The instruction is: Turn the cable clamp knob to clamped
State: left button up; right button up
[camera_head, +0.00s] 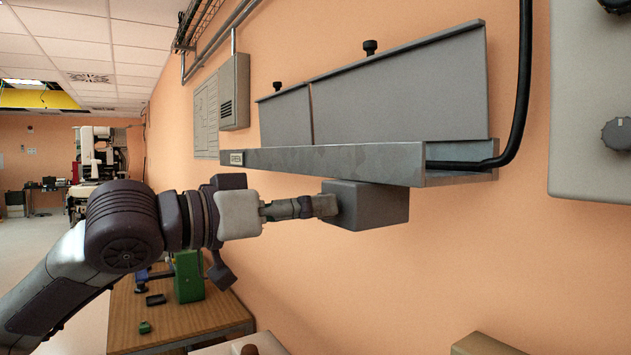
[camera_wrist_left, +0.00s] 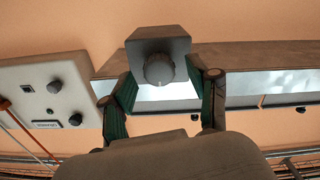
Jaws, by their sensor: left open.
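The cable clamp knob (camera_wrist_left: 158,69) is a round grey knob with a ridge on the face of a grey box (camera_wrist_left: 150,45). In the head view the grey box (camera_head: 372,207) hangs under a metal cable tray (camera_head: 370,163), and the knob is hidden there. My left gripper (camera_head: 328,205) reaches in from the left, its tips at the left face of the box. In the left wrist view the open gripper (camera_wrist_left: 159,68) has one finger on each side of the knob. Gaps show between fingers and knob; contact is not clear. My right gripper is out of view.
A black cable (camera_head: 524,85) runs down the wall into the tray. Grey cover panels (camera_head: 400,95) with black knobs stand above it. A pale control panel (camera_head: 590,110) is at right. A wooden table (camera_head: 180,325) with a green device (camera_head: 188,277) stands lower left.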

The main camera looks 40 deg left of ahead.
pick_arm(q)
jog(key=shift+w+d, duration=0.35)
jog(key=shift+w, duration=0.3)
grip_shut()
